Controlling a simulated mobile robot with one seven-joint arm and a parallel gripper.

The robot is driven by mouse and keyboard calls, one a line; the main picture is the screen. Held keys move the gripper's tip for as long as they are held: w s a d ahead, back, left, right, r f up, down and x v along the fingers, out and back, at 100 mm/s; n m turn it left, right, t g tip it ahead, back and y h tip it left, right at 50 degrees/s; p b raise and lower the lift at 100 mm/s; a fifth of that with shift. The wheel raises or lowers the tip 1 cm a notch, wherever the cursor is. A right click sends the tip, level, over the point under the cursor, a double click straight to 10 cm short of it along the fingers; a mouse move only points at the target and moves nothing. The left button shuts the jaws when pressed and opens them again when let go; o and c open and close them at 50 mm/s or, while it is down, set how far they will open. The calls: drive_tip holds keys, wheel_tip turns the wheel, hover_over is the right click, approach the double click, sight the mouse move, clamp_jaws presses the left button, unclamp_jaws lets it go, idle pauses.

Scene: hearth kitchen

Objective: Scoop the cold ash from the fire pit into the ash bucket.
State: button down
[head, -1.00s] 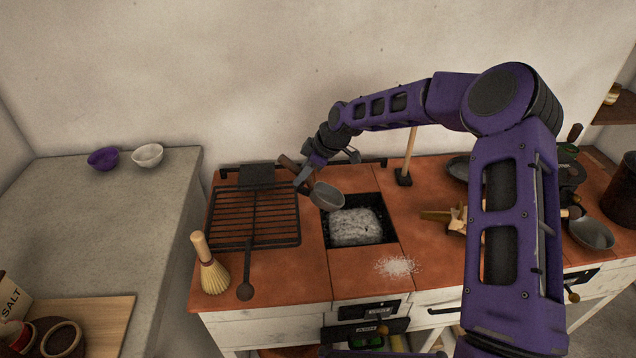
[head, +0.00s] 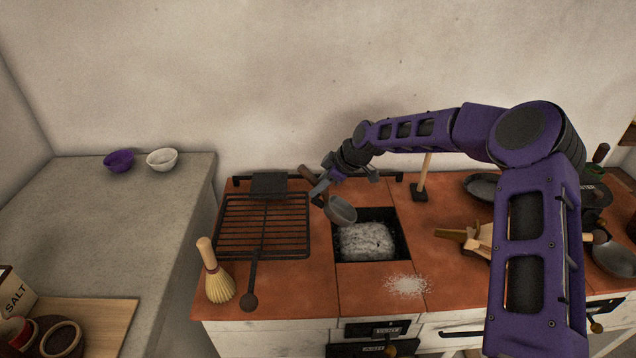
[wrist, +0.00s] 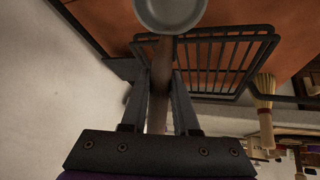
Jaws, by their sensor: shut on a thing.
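The fire pit (head: 396,250) is a dark square opening in the terracotta hearth top, with a pale grey heap of ash (head: 366,241) in it. My gripper (head: 322,187) is shut on the wooden handle of a grey metal scoop (head: 341,210), above the pit's back left corner. In the wrist view the handle runs between the fingers of my gripper (wrist: 160,85) and the round scoop (wrist: 170,12) is at the top edge. I cannot make out the ash bucket.
A black grill rack (head: 262,226) lies left of the pit. A whisk broom (head: 217,275) stands at the front left. Pale ash (head: 407,285) is spilled on the tiles in front of the pit. A wooden upright (head: 422,175) stands behind it to the right.

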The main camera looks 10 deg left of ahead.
sight(329, 203)
drive_tip(key=shift+d+f+b, duration=0.2)
drive_tip(key=shift+f+b, duration=0.7)
drive_tip(key=shift+f, duration=1.55)
drive_tip(key=shift+d+f, duration=0.4)
drive_tip(key=shift+f, duration=0.2)
drive_tip(key=shift+d+f, duration=0.35)
drive_tip(key=shift+f, duration=0.25)
drive_tip(key=shift+d+f+b, duration=0.15)
drive_tip(key=shift+d+b, duration=0.4)
drive_tip(key=shift+d, duration=2.4)
wheel_tip(329, 203, up, 2)
drive_tip(key=shift+a+r+h+p, duration=0.15)
drive_tip(key=shift+h+p, duration=0.35)
drive_tip(key=shift+p, duration=0.35)
wheel_tip(329, 203, up, 13)
drive_tip(key=h+p, duration=0.5)
drive_tip(key=shift+d+n+h, duration=0.2)
drive_tip(key=shift+n+h, duration=0.2)
